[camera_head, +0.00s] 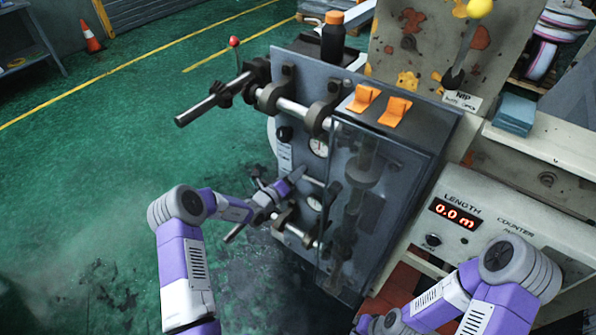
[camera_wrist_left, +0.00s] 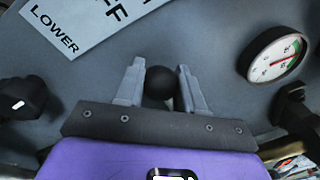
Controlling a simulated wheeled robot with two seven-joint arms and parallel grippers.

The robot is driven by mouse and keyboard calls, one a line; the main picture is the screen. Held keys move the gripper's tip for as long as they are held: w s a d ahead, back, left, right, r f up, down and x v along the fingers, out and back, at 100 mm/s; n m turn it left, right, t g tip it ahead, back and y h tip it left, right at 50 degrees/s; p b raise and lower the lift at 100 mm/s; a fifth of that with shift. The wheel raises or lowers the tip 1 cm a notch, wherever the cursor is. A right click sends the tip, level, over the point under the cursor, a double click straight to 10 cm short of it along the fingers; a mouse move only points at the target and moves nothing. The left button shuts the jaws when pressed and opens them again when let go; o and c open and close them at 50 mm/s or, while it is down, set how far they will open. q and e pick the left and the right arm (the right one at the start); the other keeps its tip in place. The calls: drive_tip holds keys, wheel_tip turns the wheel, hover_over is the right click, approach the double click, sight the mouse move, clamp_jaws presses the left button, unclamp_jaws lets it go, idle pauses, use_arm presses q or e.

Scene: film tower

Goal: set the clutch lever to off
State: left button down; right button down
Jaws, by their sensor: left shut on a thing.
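My left gripper (camera_head: 298,176) reaches the front of the grey machine panel (camera_head: 300,80). In the left wrist view its two fingers (camera_wrist_left: 160,88) are shut on a round black knob (camera_wrist_left: 159,83) in front of the panel. A white label (camera_wrist_left: 85,22) above reads "LOWER" and, partly cut off, "FF". No word "clutch" is readable, so the pictures do not confirm that this knob is the clutch lever's. The knob is hidden in the head view. My right arm comes in at lower right; its end (camera_head: 368,323) is low in the picture, with its fingers not clear.
A round gauge (camera_wrist_left: 277,53) is right of the knob. A red-ball lever (camera_head: 235,43) and a yellow-ball lever (camera_head: 479,9) stand higher up. A clear guard (camera_head: 375,200) covers the right side.

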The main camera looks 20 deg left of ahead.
use_arm(q)
drive_tip(key=shift+f+n, duration=0.4)
drive_tip(key=shift+f, duration=0.1)
drive_tip(key=c, duration=0.7)
unclamp_jaws()
drive_tip(key=p+v, duration=0.1)
drive_tip(key=v, duration=0.6)
drive_tip(key=shift+s+a+p, duration=0.15)
drive_tip(key=shift+s+p, duration=0.1)
drive_tip(key=shift+p, duration=0.1)
